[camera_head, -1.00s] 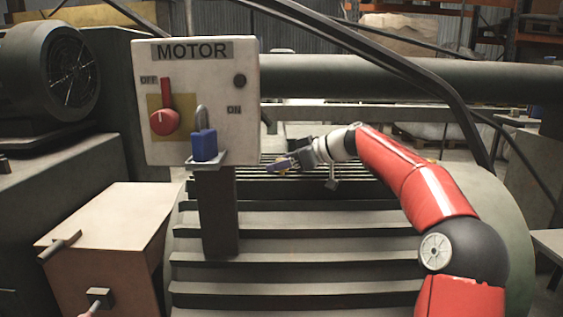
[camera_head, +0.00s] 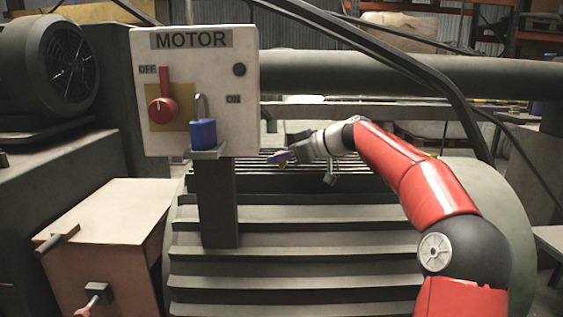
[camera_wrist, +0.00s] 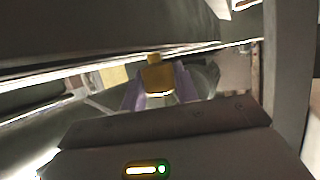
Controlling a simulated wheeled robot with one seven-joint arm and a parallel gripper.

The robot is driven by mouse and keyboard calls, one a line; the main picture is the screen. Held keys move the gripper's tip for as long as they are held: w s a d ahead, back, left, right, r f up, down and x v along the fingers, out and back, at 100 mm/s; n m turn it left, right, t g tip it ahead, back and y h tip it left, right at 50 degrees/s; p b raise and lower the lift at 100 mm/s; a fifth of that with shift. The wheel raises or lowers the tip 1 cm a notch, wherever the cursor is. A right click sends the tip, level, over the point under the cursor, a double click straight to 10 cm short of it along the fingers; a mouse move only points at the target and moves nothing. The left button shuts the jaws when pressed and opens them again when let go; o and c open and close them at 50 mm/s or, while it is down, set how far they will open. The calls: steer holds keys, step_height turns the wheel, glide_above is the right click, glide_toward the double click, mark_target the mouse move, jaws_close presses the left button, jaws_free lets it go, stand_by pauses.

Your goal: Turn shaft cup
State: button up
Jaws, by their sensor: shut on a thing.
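My gripper (camera_head: 278,157) is at the far end of my red arm, low beside the motor panel and over the slatted surface. In the wrist view its two purple fingers (camera_wrist: 158,89) are closed on the sides of a small yellow piece (camera_wrist: 157,76), which may be the shaft cup. In the head view only a speck of yellow shows at the fingertips. What the piece is seated on, and whether it touches anything beyond, I cannot tell.
The motor panel (camera_head: 207,65) stands left of my gripper, with a red switch (camera_head: 162,108) and a blue padlock (camera_head: 203,134). A thick pipe (camera_head: 360,75) and a slanted dark bar run behind and above. The slatted drum (camera_head: 320,226) lies below, and a box (camera_head: 105,225) stands at lower left.

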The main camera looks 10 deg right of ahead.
steer(key=m+t+h+b, duration=0.2)
steer(key=b, duration=0.1)
steer(key=shift+a+f+b, duration=0.1)
steer(key=shift+f+b, duration=0.2)
steer(key=m+h, duration=0.1)
steer(key=m+t+h+b, duration=0.1)
steer(key=m, duration=0.1)
steer(key=shift+s+a+r+t+h, duration=0.1)
steer(key=shift+r+t+h, duration=0.2)
steer(key=shift+r+m+t+h+p, duration=0.25)
steer(key=shift+m+t+h+p, duration=0.2)
steer(key=shift+m+h, duration=0.4)
steer(key=shift+m+h+p, duration=0.85)
steer(key=shift+h+p, duration=0.35)
steer(key=shift+h, duration=0.05)
steer(key=shift+m+t+h+p, duration=0.25)
steer(key=shift+m+h+p, duration=0.35)
steer(key=shift+m+h, duration=0.2)
steer(key=shift+f+m+h, duration=0.15)
steer(key=shift+m+h, duration=0.35)
steer(key=shift+h, duration=0.1)
steer(key=shift+m+h, duration=0.4)
steer(key=o, duration=1)
steer(key=shift+d+f, duration=0.1)
steer(key=shift+d, duration=0.1)
